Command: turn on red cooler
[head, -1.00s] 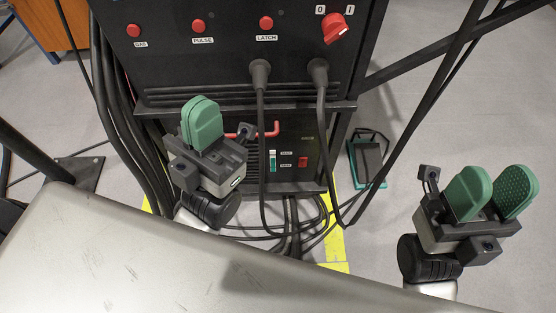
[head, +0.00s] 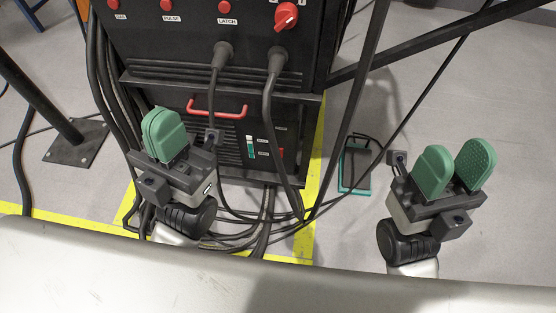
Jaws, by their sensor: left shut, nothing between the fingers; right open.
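The cooler (head: 232,128) is the low black unit under the upper black machine, with a red handle (head: 217,105), a level gauge with green at its lower part (head: 250,147) and a red switch (head: 281,153) on its front. My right gripper (head: 455,165) is open and empty, well to the right of the cooler.
The upper machine (head: 180,45) has red buttons and a red rotary knob (head: 286,16). Two thick cables (head: 271,95) hang in front. More cables coil on the floor inside yellow tape (head: 308,215). A green-and-black pedal (head: 355,170) lies right of the cooler. Dark slanted bars (head: 365,95) cross the right side.

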